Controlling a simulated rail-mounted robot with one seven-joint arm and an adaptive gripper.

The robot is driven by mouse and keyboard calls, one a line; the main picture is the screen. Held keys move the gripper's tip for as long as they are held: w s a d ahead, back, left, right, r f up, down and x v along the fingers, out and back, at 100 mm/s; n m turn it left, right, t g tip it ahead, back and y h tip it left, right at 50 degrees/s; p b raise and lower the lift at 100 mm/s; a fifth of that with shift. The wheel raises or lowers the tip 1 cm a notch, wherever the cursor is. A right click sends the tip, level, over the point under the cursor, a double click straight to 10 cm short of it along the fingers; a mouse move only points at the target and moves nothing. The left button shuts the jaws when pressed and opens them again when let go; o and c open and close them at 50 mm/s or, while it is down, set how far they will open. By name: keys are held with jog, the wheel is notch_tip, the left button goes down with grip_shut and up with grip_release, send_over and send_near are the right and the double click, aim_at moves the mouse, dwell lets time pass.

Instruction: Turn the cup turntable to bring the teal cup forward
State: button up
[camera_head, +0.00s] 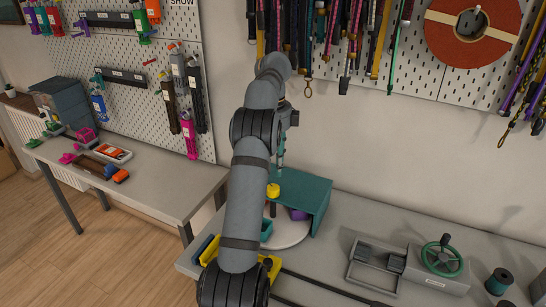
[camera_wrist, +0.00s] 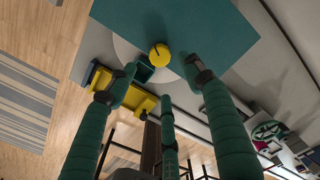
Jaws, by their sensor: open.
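The cup turntable is a pale round disc (camera_head: 291,236) on the bench, partly under a teal cover (camera_head: 317,192); it also shows in the wrist view (camera_wrist: 122,48). A yellow knob (camera_head: 273,190) stands at the cover's near edge and shows in the wrist view (camera_wrist: 159,55). The teal cup (camera_head: 266,230) is on the disc's front left, partly behind my arm, and shows beside the knob in the wrist view (camera_wrist: 145,72). A purple cup (camera_head: 299,214) sits under the cover. My gripper (camera_wrist: 161,70) is open and empty, its green fingers spread near the knob, with no clear contact.
A yellow tray (camera_wrist: 124,92) lies beside the turntable. A metal fixture with a green handwheel (camera_head: 442,255) and a dark teal spool (camera_head: 499,281) stand to the right. Cords (camera_head: 357,40) hang on the wall behind. Bare bench lies between the turntable and the fixture.

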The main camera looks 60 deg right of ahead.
jog(key=shift+r, duration=0.9)
send_over(273, 204)
jog(key=d, duration=0.1)
jog(key=f, duration=1.2)
jog(key=shift+w, duration=0.25)
